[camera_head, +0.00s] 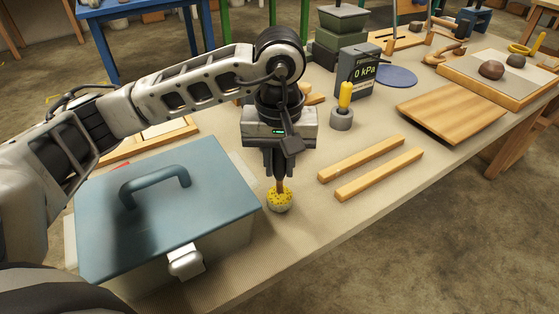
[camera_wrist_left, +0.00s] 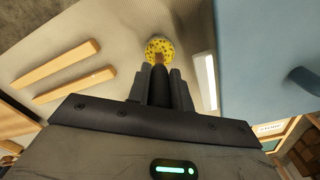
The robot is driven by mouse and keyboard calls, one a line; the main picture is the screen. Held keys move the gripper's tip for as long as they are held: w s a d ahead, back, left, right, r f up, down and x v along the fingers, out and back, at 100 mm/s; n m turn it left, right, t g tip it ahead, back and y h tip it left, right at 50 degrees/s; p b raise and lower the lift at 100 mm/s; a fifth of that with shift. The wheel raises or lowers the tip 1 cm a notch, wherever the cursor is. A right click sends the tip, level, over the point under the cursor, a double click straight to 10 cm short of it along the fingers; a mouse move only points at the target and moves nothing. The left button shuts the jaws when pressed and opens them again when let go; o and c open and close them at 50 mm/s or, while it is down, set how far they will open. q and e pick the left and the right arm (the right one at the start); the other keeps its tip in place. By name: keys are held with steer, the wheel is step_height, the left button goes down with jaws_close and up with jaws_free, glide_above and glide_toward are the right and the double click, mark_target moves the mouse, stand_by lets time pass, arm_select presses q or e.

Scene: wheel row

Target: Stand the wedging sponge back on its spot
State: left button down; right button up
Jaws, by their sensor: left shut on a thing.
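The wedging sponge (camera_head: 279,202) is a yellow, dark-speckled round head on a short brown handle. My left gripper (camera_head: 280,180) points down and is shut on the handle, with the sponge head below the fingertips. The sponge also shows in the left wrist view (camera_wrist_left: 160,46), just beyond the fingers (camera_wrist_left: 160,78). It looks upright, at or just above the table (camera_head: 325,222); I cannot tell whether it touches. No marked spot shows clearly under it. My right gripper is not in view.
A bin with a blue lid and handle (camera_head: 215,205) stands close left of the sponge. Two wooden strips (camera_head: 361,158) lie to its right. Behind them are a grey holder with a yellow tool (camera_head: 342,118), a gauge box (camera_head: 356,75) and a wooden board (camera_head: 452,110). The front table edge is near.

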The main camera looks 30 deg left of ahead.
arm_select(q)
steer(key=shift+f, duration=0.2)
steer(key=c, duration=1.2)
jaws_free()
steer(key=shift+o, duration=0.2)
steer(key=shift+r, duration=0.1)
steer(key=shift+s+r+p, duration=0.1)
steer(key=shift+r+p, duration=2.05)
steer(key=shift+r, duration=1.85)
